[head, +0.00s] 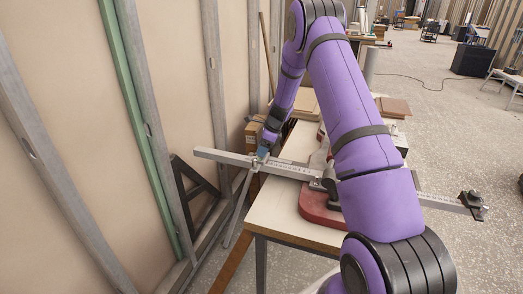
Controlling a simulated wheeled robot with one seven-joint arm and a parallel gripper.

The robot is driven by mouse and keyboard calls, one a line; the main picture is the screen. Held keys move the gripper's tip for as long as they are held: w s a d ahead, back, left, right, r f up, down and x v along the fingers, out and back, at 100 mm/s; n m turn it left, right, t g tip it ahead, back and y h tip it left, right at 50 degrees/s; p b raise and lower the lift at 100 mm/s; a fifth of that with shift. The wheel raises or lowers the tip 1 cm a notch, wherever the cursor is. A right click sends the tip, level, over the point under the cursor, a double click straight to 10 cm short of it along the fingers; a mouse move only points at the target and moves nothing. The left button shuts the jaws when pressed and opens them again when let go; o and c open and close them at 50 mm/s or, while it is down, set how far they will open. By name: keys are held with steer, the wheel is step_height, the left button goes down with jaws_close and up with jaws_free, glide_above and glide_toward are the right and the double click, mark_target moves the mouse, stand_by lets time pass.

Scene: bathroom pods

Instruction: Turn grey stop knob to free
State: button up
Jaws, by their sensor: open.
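A long grey metal rail (288,170) with a marked scale runs across the workbench (272,215) and sticks out past it on both sides. My gripper (262,157) is small in the head view, pointing down at the left part of the rail. It is open, and its tips are at or just over the rail; I cannot tell whether they touch it. A small grey piece under the tips may be the stop, but its knob cannot be made out. A dark fitting (472,203) sits at the rail's right end. My arm hides the rail's middle.
A red-based machine (318,208) stands on the bench, partly behind my arm. The stud wall (185,90) is close on the left, with a black bracket (196,188) leaning there. A cardboard box (256,132) stands behind the gripper. Open floor lies to the right.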

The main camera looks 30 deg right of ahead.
steer(key=shift+w+a+f, duration=0.15)
steer(key=shift+a+f, duration=0.05)
steer(key=shift+f, duration=0.45)
steer(key=c, duration=0.9)
steer(key=shift+c, duration=0.2)
